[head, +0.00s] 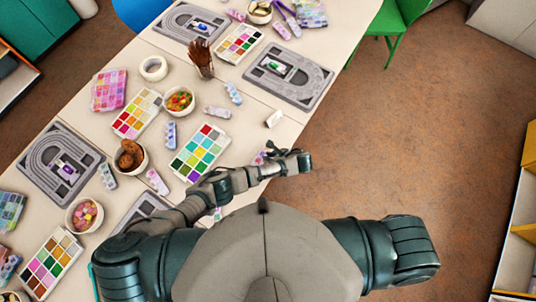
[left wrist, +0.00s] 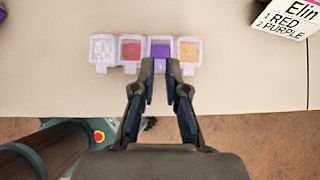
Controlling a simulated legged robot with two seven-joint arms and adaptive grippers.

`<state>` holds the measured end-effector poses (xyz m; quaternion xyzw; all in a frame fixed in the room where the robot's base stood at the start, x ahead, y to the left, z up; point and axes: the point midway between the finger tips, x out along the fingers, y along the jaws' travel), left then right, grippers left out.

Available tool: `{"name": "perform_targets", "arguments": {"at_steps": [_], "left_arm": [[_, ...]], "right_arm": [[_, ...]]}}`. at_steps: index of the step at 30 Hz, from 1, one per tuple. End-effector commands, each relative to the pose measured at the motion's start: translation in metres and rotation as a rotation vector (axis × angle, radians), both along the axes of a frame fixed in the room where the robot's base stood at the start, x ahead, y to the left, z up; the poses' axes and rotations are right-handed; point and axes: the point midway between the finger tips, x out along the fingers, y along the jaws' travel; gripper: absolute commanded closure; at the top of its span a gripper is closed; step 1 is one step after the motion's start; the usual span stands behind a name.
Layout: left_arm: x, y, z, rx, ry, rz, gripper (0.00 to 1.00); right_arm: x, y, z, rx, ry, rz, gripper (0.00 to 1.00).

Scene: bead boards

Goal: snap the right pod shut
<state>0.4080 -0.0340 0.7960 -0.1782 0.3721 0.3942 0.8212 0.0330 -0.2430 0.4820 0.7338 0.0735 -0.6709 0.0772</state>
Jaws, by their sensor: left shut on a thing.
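A strip of small pods lies near the table's front edge. In the left wrist view it runs from a clear pod (left wrist: 103,48) through a red pod (left wrist: 131,50) and a purple pod (left wrist: 160,48) to an orange-yellow pod (left wrist: 188,50) at the right end. My left gripper (left wrist: 161,68) has its fingertips on either side of the purple pod and is shut on it. In the head view, my left gripper (head: 270,155) largely covers the strip. I cannot tell which lids are open.
A white name card (left wrist: 288,15) reading "Elin 1 RED 2 PURPLE" stands beside the strip; it also shows in the head view (head: 273,119). A bead palette (head: 200,152) lies left of my gripper. A cookie bowl (head: 130,157) and bead boards (head: 287,76) stand farther off.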

Motion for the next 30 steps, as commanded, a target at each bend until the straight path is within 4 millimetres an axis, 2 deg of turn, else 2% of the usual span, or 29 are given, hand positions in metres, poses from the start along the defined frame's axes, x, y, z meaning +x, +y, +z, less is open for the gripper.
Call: {"name": "perform_targets", "arguments": {"at_steps": [1,9,26,27,30], "left_arm": [[-0.002,-0.002,-0.006,0.019,-0.013,-0.001,1.0],[-0.003,-0.004,-0.011,0.101,-0.079,-0.002,1.0],[-0.004,-0.003,-0.01,0.126,-0.099,0.0,1.0],[-0.004,-0.003,-0.01,0.126,-0.099,0.0,0.85],[-0.004,-0.003,-0.01,0.126,-0.1,0.0,0.61]], "right_arm": [[0.0,0.002,-0.006,0.003,0.001,-0.001,0.6],[-0.001,0.004,-0.017,0.005,0.001,-0.001,0.6],[-0.001,-0.002,-0.02,-0.003,0.002,0.003,0.6],[-0.001,-0.003,-0.02,-0.003,0.002,0.003,0.6],[-0.001,-0.003,-0.02,-0.003,0.002,0.003,0.6]]}}
